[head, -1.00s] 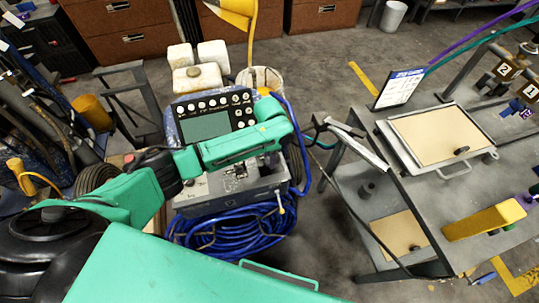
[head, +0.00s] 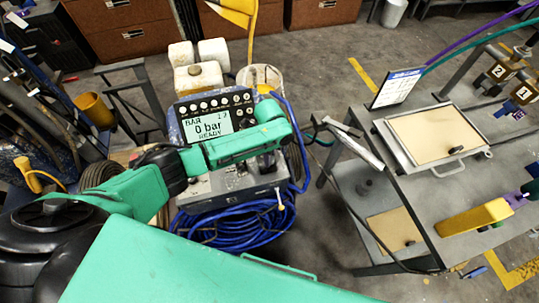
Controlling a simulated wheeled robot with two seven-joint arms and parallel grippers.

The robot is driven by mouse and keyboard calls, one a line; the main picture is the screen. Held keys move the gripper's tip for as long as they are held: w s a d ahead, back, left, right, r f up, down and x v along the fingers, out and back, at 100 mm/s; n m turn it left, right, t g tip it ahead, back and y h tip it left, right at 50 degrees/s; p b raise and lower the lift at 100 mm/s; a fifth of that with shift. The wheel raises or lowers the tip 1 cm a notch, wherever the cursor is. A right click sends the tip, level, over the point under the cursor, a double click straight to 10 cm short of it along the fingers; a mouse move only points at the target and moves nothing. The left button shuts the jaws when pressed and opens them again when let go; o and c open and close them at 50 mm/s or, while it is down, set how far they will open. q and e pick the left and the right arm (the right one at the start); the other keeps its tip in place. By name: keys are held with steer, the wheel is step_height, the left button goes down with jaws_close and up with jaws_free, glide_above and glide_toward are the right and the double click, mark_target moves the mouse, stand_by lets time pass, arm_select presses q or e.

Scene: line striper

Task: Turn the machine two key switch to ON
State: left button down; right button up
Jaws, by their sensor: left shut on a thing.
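The line striper (head: 235,185) stands ahead of me, with a grey lower panel and a display (head: 207,125) above it. The display is lit and reads "0 bar READY". My left arm reaches in from the left across the machine, below the display. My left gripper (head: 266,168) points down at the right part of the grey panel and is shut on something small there. The key switch itself is hidden by the gripper and arm, so its position cannot be read directly. My right gripper is not in view.
A coiled blue hose (head: 230,230) lies in front of the machine. A grey metal table (head: 430,200) with a framed board (head: 432,135) and a yellow-handled tool (head: 473,218) stands at the right. White jugs (head: 200,77) sit behind the display. Open floor lies between machine and table.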

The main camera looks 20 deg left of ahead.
arm_select(q)
steer(key=shift+w+r, duration=0.1)
stand_by(0.5)
steer(key=shift+c, duration=2.2)
jaws_free()
step_height(320, 180, up, 14)
steer(key=b, duration=0.1)
steer(key=shift+r, duration=0.25)
